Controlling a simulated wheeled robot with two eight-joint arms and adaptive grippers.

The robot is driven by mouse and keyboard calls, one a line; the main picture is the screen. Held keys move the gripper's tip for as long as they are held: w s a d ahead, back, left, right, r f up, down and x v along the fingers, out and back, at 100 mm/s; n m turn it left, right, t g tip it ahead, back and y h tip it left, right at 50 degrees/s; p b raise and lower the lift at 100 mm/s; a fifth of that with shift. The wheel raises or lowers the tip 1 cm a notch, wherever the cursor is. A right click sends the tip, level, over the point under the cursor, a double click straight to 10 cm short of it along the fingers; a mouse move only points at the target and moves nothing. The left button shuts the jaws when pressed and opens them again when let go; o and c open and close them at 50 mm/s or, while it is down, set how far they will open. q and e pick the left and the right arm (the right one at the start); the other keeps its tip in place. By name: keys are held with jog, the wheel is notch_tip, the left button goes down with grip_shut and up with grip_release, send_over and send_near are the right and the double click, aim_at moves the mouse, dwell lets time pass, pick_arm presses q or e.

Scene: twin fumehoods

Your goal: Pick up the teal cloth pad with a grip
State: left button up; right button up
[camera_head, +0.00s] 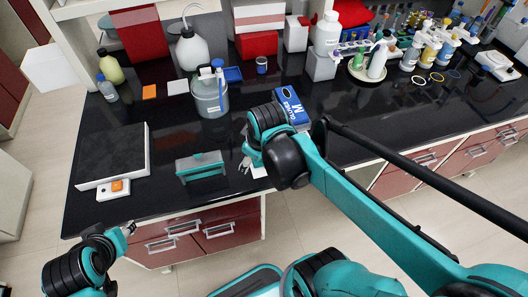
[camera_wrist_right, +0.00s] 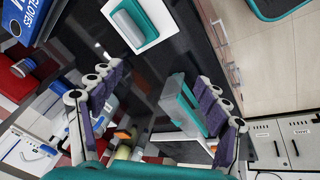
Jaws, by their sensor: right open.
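A teal pad with a paler raised grip (camera_wrist_right: 132,24) lies on a white square mat (camera_wrist_right: 165,17) at the top of the right wrist view. In the head view the white mat (camera_head: 259,172) shows only in part, and my right arm hides the pad. My right gripper (camera_wrist_right: 160,76) is open and empty, its two purple-padded fingers spread, with the pad beyond the fingertips. In the head view the right gripper (camera_head: 245,165) is over the bench near the mat. My left gripper (camera_head: 130,228) is off the bench's front left edge, too small to judge.
A grey and teal upright block (camera_head: 201,167) stands left of the right gripper. A blue glove box (camera_head: 291,107) is behind it. A black-topped slab (camera_head: 112,154) and a grey beaker (camera_head: 209,98) stand farther left and back. Bare black bench lies between them.

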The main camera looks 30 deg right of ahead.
jog(key=w+d+f+n+g+p, duration=0.1)
jog(key=w+d+n, duration=0.1)
jog(key=n, duration=0.1)
jog(key=w+d+f+n+g+p, duration=0.1)
jog(key=w+d+n, duration=0.1)
jog(key=n, duration=0.1)
jog(key=w+d+f+n+g+p, duration=0.2)
jog(key=d, duration=0.1)
jog(key=shift+n, duration=0.4)
jog(key=shift+w+d+f, duration=0.1)
jog(key=shift+f, duration=0.25)
jog(key=shift+n, duration=0.3)
notch_tip(320, 180, down, 8)
jog(key=shift+r+b, duration=0.15)
jog(key=shift+b, duration=0.95)
jog(key=c, duration=1.3)
jog(key=shift+r, duration=0.1)
jog(key=shift+c, duration=0.2)
